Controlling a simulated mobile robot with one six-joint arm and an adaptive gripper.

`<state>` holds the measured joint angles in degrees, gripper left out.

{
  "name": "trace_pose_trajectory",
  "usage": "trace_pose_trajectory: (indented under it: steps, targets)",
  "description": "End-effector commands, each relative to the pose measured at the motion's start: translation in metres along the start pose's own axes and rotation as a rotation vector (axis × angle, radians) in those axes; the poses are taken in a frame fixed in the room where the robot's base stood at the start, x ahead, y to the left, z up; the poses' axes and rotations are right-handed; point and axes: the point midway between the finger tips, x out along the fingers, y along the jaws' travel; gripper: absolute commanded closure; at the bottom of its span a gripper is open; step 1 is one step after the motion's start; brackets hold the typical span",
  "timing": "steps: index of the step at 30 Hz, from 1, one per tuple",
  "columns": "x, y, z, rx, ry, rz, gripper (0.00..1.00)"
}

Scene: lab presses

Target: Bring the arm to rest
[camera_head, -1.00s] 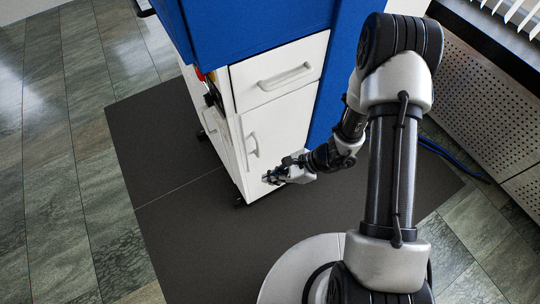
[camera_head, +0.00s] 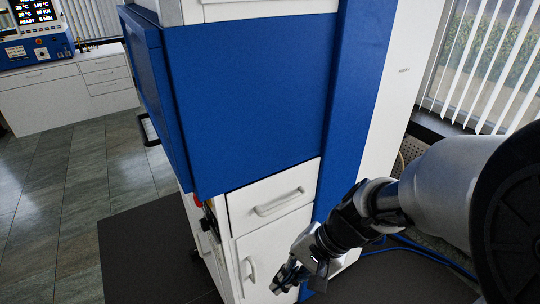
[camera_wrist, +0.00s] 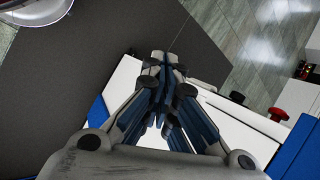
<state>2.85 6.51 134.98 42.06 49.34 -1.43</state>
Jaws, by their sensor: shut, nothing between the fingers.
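My gripper (camera_head: 287,274) is in front of the white cabinet, near the lower door, in the head view. Its fingers are shut with nothing between them. In the wrist view the shut fingers (camera_wrist: 164,72) point away from the camera, over the dark mat and the white cabinet front. My arm comes in from the right edge of the head view and bends down to the gripper. I cannot tell whether the fingertips touch the cabinet.
The blue press body (camera_head: 255,100) stands above the white drawer (camera_head: 272,205) and the lower door (camera_head: 262,258). A red knob (camera_wrist: 278,114) is at the cabinet's side. A dark mat (camera_head: 150,250) lies on the tiled floor (camera_head: 70,200), which is clear at left. White counters (camera_head: 60,98) stand behind.

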Motion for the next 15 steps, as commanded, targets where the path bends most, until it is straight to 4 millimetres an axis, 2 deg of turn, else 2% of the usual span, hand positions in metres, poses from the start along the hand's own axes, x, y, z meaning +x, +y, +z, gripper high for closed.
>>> trace_pose_trajectory:
  steps: [1,6,15]
  targets:
    - [-0.018,0.002,0.009,-0.077,0.045,0.02,1.0]
    - [-0.066,0.022,0.033,-0.3,0.183,0.122,1.0]
    - [-0.135,0.067,0.058,-0.582,0.452,0.322,1.0]
